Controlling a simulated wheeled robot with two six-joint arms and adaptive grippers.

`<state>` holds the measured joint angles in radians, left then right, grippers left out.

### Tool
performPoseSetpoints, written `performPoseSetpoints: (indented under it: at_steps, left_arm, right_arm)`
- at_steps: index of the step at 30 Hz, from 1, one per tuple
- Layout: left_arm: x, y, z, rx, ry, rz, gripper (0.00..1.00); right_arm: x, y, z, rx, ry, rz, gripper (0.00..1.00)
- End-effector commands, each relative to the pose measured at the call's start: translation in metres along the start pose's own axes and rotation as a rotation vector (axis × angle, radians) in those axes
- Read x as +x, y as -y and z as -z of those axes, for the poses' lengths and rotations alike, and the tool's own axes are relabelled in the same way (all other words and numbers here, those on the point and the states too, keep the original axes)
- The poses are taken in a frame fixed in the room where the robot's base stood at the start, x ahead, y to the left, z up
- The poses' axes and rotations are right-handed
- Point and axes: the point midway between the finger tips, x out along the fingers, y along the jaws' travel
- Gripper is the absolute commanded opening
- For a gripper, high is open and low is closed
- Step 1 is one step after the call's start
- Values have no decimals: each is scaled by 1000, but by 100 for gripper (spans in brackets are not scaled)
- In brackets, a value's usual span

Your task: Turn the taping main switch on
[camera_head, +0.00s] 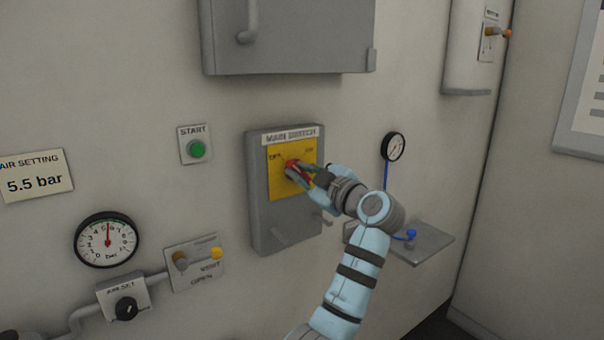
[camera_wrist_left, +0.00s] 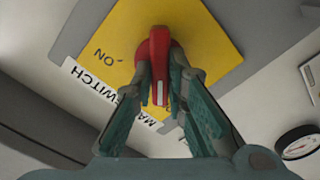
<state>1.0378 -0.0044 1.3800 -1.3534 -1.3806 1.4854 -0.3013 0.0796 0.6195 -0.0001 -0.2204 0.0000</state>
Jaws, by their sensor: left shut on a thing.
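The main switch is a grey box (camera_head: 262,215) on the wall with a "MAIN SWITCH" label and a yellow plate (camera_head: 277,185) marked OFF at left and ON at right. Its red rotary handle (camera_head: 291,163) is partly hidden by my left gripper (camera_head: 300,173). In the left wrist view the red handle (camera_wrist_left: 160,60) stands between the fingers of my left gripper (camera_wrist_left: 162,92), which is shut on it. My right gripper is not in view.
A green START button (camera_head: 197,149) is left of the box. A pressure gauge (camera_head: 106,240), an air-set knob (camera_head: 126,308) and a yellow-tipped vent lever (camera_head: 215,254) are lower left. A small gauge (camera_head: 393,147) with a blue hose is at right. A grey cabinet (camera_head: 290,40) hangs above.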

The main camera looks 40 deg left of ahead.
Motion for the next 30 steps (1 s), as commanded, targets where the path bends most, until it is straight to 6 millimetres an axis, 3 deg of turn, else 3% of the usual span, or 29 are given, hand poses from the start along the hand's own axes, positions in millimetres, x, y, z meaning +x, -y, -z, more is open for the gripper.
performPoseSetpoints:
  at_steps: [11, 30]
  left_arm:
    - [-1, -2, 0, 118, 0, -2, 0]
    - [-2, -6, 0, 689, 1, -3, 0]
  right_arm:
    - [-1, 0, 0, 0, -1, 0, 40]
    - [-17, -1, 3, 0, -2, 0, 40]
